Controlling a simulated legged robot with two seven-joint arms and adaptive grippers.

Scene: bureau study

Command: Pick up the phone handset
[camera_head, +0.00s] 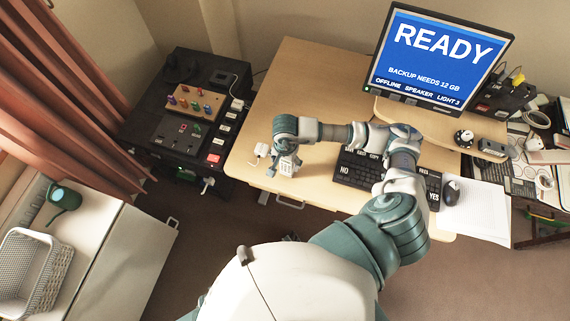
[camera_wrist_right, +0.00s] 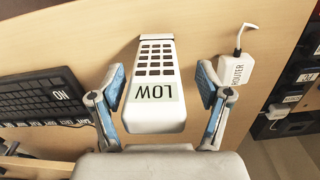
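The phone handset (camera_wrist_right: 158,85) is white, with rows of dark keys and the word LOW. In the right wrist view it lies on the wooden desk between the fingers of my right gripper (camera_wrist_right: 163,85). Those blue-padded fingers are open, one on each side, and the handset seems ungripped. In the head view my right gripper (camera_head: 287,165) points down near the desk's left front edge and hides most of the handset. My left gripper is not in view.
A black keyboard (camera_head: 357,168), mouse (camera_head: 451,192) and monitor (camera_head: 440,55) are on the desk (camera_head: 300,80). A dark cabinet (camera_head: 190,110) stands at left. The desk's back left is clear.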

